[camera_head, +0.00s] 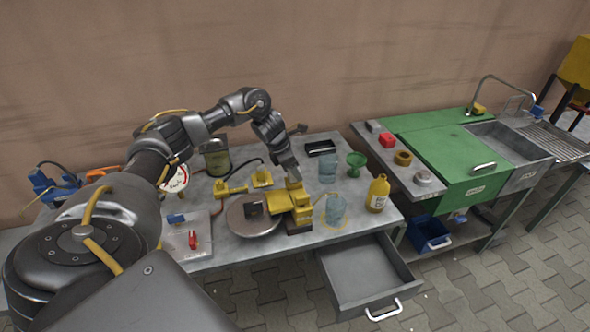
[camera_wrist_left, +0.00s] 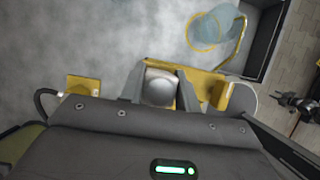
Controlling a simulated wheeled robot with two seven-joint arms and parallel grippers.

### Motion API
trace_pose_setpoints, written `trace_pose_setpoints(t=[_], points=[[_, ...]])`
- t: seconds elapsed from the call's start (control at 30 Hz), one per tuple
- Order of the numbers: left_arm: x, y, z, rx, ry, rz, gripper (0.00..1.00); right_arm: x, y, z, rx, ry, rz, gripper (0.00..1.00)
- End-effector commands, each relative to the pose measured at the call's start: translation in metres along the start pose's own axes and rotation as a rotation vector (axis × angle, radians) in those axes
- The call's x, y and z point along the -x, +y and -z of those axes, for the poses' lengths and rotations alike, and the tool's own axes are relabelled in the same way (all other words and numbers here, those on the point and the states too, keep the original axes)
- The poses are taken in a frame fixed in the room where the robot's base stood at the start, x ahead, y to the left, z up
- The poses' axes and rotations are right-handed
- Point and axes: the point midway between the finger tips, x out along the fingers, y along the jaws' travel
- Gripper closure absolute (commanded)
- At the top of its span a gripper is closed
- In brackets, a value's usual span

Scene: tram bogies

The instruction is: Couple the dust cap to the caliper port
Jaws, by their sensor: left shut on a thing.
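My left gripper (camera_head: 291,176) reaches down over the right part of the bench, above a yellow caliper (camera_head: 302,212) at the right edge of a round metal disc (camera_head: 248,226). In the left wrist view, its two fingers (camera_wrist_left: 159,88) are shut on a small grey, round-topped piece, which I take to be the dust cap (camera_wrist_left: 159,90). Yellow caliper parts (camera_wrist_left: 203,82) show right behind and beside the cap. Whether the cap touches the port cannot be told; the port is hidden behind the cap and fingers. My right gripper is not identifiable.
A bluish cup (camera_head: 335,210) stands close right of the caliper, with another (camera_head: 327,170) behind it. A yellow bottle (camera_head: 377,195) and green goblet (camera_head: 356,161) stand further right. An open drawer (camera_head: 362,280) juts out below. A gauge (camera_head: 174,178) stands left.

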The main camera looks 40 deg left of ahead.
Motion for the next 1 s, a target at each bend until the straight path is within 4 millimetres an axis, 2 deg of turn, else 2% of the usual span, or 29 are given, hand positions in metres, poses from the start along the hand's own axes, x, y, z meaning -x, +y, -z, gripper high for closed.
trace_pose_setpoints(t=[0.13, 0.17, 0.33, 0.7, 0.87, 1.0], points=[[-0.004, 0.0, 0.001, 0.0, 0.0, 0.0, 0.88, -0.003, 0.0, 0.0, 0.0, 0.0, 0.0, 0.64], [-0.003, 0.0, 0.001, 0.0, -0.001, 0.0, 0.65, -0.003, 0.0, 0.0, 0.0, 0.0, 0.0, 0.64], [-0.003, 0.0, 0.001, 0.0, 0.0, 0.0, 0.43, -0.002, 0.0, 0.0, 0.0, 0.0, 0.0, 0.64], [0.003, 0.001, 0.001, -0.001, -0.001, -0.001, 0.42, -0.004, -0.003, 0.0, -0.001, 0.001, 0.003, 0.64], [0.026, 0.001, 0.001, -0.002, -0.003, -0.004, 0.42, -0.01, -0.003, 0.0, -0.001, 0.001, 0.004, 0.64], [0.054, 0.001, 0.002, -0.002, -0.003, -0.003, 0.42, -0.016, -0.004, -0.001, -0.001, 0.001, 0.004, 0.64]])
